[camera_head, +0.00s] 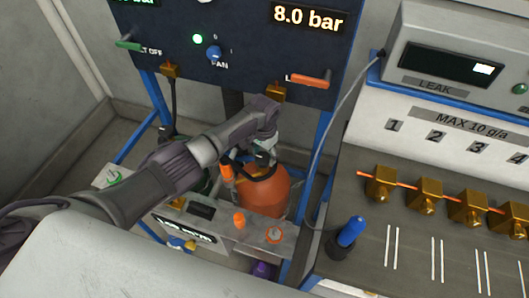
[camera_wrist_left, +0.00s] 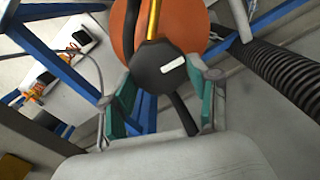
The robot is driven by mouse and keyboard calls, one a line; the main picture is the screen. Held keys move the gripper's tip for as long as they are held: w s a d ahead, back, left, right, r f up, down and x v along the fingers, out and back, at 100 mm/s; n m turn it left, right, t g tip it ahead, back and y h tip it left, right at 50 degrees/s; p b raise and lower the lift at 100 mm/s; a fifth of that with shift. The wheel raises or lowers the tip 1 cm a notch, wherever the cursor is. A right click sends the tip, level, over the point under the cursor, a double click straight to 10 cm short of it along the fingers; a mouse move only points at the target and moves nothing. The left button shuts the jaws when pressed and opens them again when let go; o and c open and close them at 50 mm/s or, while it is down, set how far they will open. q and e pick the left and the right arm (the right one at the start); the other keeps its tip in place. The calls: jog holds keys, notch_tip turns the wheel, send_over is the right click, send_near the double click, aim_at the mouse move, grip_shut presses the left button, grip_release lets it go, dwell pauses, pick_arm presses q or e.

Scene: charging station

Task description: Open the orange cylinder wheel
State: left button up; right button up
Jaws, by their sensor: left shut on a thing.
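The orange cylinder (camera_head: 265,193) stands in the lower middle of the head view, behind a grey panel. Its rounded orange body also shows at the top of the left wrist view (camera_wrist_left: 185,28). A black wheel with a white mark (camera_wrist_left: 158,62) sits at the end of a brass stem in front of the cylinder. My left gripper (camera_head: 262,156) is at the top of the cylinder. In the left wrist view its teal fingers lie on either side of the wheel, shut on it. In the head view the gripper hides most of the wheel. My right gripper is not in view.
A dark panel with an 8.0 bar display (camera_head: 308,18) and an orange lever (camera_head: 310,81) stands behind. On the right is a bench with several brass valves (camera_head: 381,184) and a blue-handled tool (camera_head: 351,231). A blue frame (camera_head: 322,135) and hoses surround the cylinder.

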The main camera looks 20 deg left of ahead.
aim_at(264, 156)
pick_arm(q)
jog(key=shift+w+n, duration=0.1)
jog(key=shift+n, duration=0.4)
jog(key=o, duration=1.2)
jog(key=shift+c, duration=0.2)
jog(key=shift+r, duration=0.15)
notch_tip(264, 156, up, 12)
jog(key=shift+f, duration=0.2)
